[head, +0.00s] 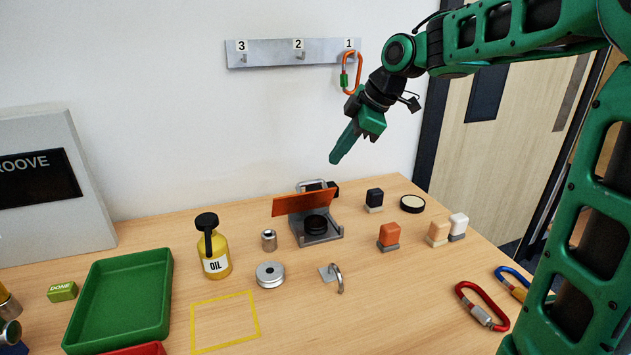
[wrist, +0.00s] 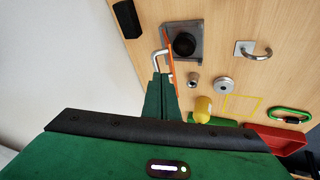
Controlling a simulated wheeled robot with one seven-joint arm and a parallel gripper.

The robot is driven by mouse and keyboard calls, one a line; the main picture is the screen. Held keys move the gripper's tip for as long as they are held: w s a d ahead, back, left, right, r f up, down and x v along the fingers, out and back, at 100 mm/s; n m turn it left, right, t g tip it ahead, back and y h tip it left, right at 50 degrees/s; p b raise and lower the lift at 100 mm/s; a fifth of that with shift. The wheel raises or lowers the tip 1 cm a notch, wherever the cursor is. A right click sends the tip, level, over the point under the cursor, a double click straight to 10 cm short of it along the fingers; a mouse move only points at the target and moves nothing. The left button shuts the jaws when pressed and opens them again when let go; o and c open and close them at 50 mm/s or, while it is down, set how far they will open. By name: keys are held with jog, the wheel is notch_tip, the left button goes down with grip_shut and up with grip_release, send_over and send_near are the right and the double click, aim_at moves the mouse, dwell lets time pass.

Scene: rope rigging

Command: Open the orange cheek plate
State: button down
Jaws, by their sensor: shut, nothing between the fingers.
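The orange cheek plate (head: 300,204) stands raised on edge at the back of a grey metal block (head: 334,231), so the block's top is uncovered. A black round part (head: 316,225) sits in the block. A silver bent bar shows behind the plate. In the wrist view the plate (wrist: 171,52) shows nearly edge-on beside the block (wrist: 197,45). My gripper (head: 335,159) is shut and empty, in the air above and behind the plate, apart from it. Its closed fingers also show in the wrist view (wrist: 162,82).
A yellow oil bottle (head: 215,256), small metal cylinder (head: 269,240) and silver disc (head: 270,275) stand left of the block. Several small coloured blocks stand to its right. A hook rail (head: 270,55) with a carabiner (head: 346,80) is on the wall. A green tray (head: 120,300) lies front left.

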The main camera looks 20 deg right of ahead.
aim_at(315, 194)
jog(key=w+a+f, duration=0.1)
jog(key=f, duration=0.1)
jog(key=a+f+n, duration=0.1)
jog(key=a+f, duration=0.1)
jog(key=f, duration=0.1)
jog(key=w+a+f+n+y, duration=0.1)
jog(key=f, duration=0.2)
jog(key=shift+w+a+f+t, duration=0.1)
jog(key=shift+w+a+t, duration=0.2)
jog(key=shift+w, duration=0.05)
jog(key=shift+a, duration=0.15)
